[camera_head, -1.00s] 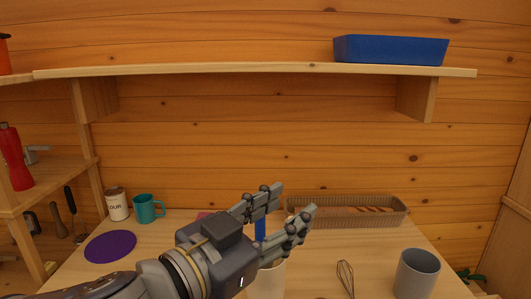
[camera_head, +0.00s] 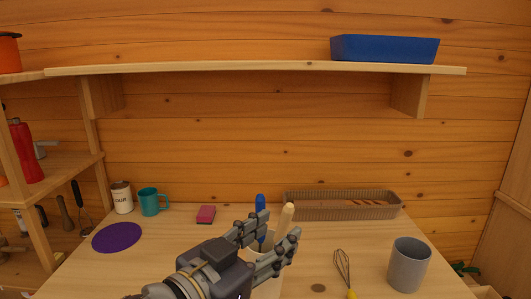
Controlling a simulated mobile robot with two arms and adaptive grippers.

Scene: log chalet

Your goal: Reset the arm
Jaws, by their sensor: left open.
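My left gripper (camera_head: 275,232) reaches in from the bottom of the head view, over the middle of the counter. Its fingers are apart. A utensil with a pale wooden handle (camera_head: 287,216) and one with a blue handle (camera_head: 260,206) stand up close to the fingers. A pale container (camera_head: 268,288) shows partly below the gripper, mostly hidden by it. I cannot tell whether the fingers touch the handles. My right gripper is not in view.
On the counter (camera_head: 190,245) are a teal mug (camera_head: 150,202), a flour tin (camera_head: 121,198), a purple mat (camera_head: 117,237), a pink sponge (camera_head: 206,214), a wicker basket (camera_head: 340,212), a whisk (camera_head: 343,268) and a grey cup (camera_head: 409,264). A shelf (camera_head: 250,68) holding a blue tray (camera_head: 385,48) hangs above.

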